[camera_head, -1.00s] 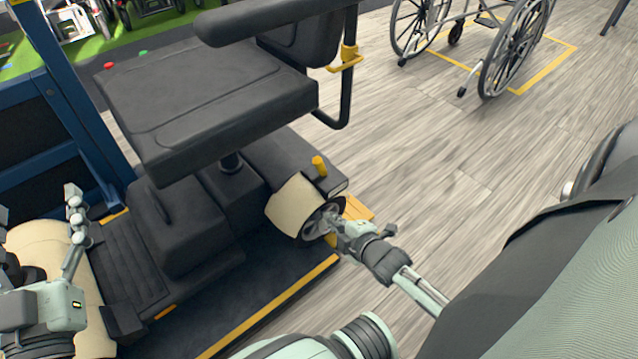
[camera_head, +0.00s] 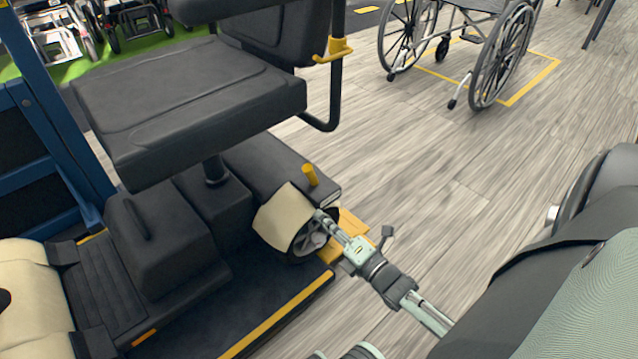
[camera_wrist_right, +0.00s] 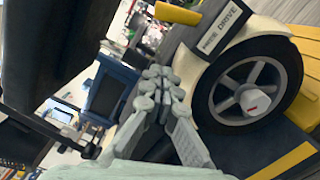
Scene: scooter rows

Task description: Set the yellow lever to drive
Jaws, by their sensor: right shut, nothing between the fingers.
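The yellow lever (camera_head: 311,175) stands up at the rear side of the black scooter (camera_head: 270,170), just above the cream wheel cover (camera_head: 284,218). In the right wrist view the yellow lever (camera_wrist_right: 178,14) lies at the top, beside a label (camera_wrist_right: 222,30) that reads FREE and DRIVE. Which word the lever points to I cannot tell. My right gripper (camera_head: 322,216) is shut and empty, below the lever and near the wheel; I cannot tell whether it touches the cover. Its closed fingertips (camera_wrist_right: 160,76) show left of the wheel in the wrist view. My left gripper is out of view.
The scooter's seat (camera_head: 190,95) overhangs to the left of the lever. The rear wheel (camera_head: 310,240) sits under the cover. A wheelchair (camera_head: 480,45) stands at the back right. The floor between is clear.

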